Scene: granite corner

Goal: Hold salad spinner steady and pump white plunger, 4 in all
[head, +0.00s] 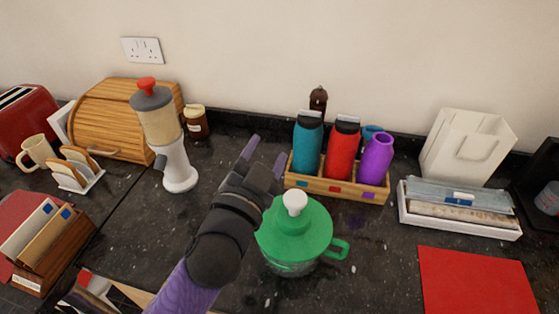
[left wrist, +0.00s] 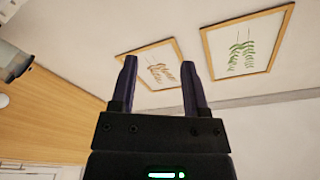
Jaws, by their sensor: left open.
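The salad spinner (head: 297,238) stands upright on the dark granite counter, with a green lid, a green side handle at its right and a clear bowl below. Its white plunger (head: 295,203) sticks up from the middle of the lid. My left gripper (head: 265,152) is open and empty, just left of and behind the plunger in the head view, fingers pointing up and away. The left arm overlaps the lid's left edge; I cannot tell whether they touch. The left wrist view shows the open fingers (left wrist: 159,85) with nothing between them. My right gripper is not in view.
A wooden rack (head: 335,187) with teal, red and purple bottles stands close behind the spinner. A grain dispenser (head: 165,135) stands at back left. A red mat (head: 477,281) and a white tray (head: 460,222) lie to the right. Granite left of my arm is partly clear.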

